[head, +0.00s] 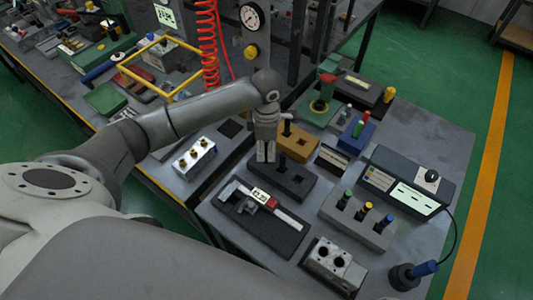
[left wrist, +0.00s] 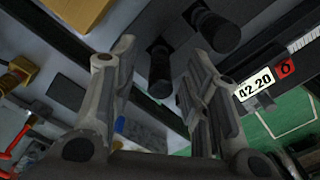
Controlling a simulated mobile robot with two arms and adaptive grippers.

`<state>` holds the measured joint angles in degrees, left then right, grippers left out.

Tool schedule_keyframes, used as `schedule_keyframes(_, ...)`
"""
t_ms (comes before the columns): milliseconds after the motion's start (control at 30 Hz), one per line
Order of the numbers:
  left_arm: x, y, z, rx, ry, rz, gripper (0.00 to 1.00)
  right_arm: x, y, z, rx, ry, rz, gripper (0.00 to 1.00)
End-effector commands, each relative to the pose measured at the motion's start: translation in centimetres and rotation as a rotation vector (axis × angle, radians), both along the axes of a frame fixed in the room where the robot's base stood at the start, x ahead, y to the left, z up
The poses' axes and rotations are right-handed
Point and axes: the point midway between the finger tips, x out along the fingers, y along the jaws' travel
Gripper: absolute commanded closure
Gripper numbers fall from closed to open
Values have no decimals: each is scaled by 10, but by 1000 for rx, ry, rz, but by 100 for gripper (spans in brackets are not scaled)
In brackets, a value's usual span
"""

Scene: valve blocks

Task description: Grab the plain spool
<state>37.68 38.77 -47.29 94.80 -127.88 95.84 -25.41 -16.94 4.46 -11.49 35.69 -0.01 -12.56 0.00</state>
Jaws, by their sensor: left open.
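My left gripper (head: 266,152) points down over the near-left end of a dark block (head: 292,188) on the right-hand bench. In the left wrist view its fingers (left wrist: 163,62) are spread, with no object touching both. A plain black cylinder (left wrist: 160,72), which looks like the spool, stands between and beyond the fingers. A second black cylinder (left wrist: 212,28) stands beside it, past the other finger. I cannot tell for certain which one is the plain spool. In the head view the gripper partly hides the block. My right gripper is not in view.
An ochre block with a black peg (head: 296,142) stands just behind. A caliper on a dark tray (head: 262,222) lies in front. A grey block with coloured-top pegs (head: 355,222) is to the right. A silver valve block (head: 194,158) is at left.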

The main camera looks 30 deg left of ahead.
Motion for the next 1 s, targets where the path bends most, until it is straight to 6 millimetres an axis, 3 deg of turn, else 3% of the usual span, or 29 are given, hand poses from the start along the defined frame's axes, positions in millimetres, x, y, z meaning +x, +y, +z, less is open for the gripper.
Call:
schedule_keyframes(33, 0, 0, 0, 0, 0, 0, 60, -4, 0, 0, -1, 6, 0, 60)
schedule_keyframes(367, 0, 0, 0, 0, 0, 1, 100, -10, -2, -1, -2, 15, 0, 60)
schedule_keyframes(767, 1, 0, 2, 0, -2, 1, 100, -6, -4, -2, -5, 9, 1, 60)
schedule_keyframes(1000, 2, 0, 20, -1, -6, 0, 100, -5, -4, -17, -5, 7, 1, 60)
